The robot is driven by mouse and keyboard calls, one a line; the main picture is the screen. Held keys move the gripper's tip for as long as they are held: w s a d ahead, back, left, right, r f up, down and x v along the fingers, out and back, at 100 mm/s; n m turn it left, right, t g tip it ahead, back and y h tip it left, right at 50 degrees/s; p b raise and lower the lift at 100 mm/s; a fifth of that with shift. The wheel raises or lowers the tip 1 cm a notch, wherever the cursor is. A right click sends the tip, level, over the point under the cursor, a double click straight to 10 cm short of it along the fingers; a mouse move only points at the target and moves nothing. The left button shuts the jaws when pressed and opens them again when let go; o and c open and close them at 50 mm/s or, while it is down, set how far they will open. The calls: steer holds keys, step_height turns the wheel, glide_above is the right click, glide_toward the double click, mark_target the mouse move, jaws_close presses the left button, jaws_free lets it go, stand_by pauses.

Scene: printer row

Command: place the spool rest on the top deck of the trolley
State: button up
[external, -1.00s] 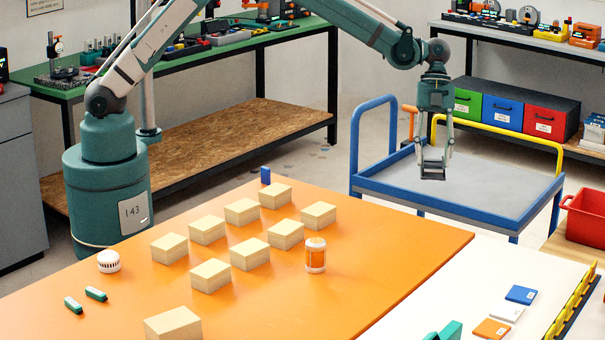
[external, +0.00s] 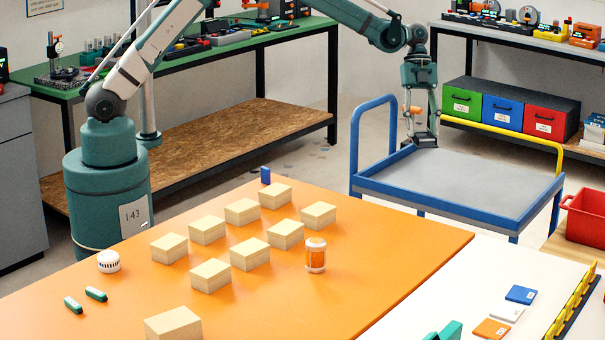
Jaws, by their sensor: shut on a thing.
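The trolley (external: 455,182) stands behind the orange table, with a bare grey top deck, a blue rim and blue and yellow handles. My gripper (external: 425,138) is shut on a small dark grey piece (external: 427,143), which I take for the spool rest. The fingers hide much of it and it is too small to make out its shape. In the picture, gripper and piece overlap the deck's far left corner. I cannot tell whether the piece is above the deck or beyond its rim, nor its height.
Green, blue and red drawers (external: 502,112) stand behind the trolley. A red bin (external: 585,218) is at right.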

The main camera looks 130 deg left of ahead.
mark_target(421, 138)
steer(key=shift+s+a, duration=0.15)
steer(key=shift+f+b, duration=0.55)
steer(key=shift+f, duration=2.55)
steer(key=shift+f+b, duration=0.4)
steer(key=shift+f, duration=1.5)
steer(key=shift+f, duration=0.15)
steer(key=o, duration=1.1)
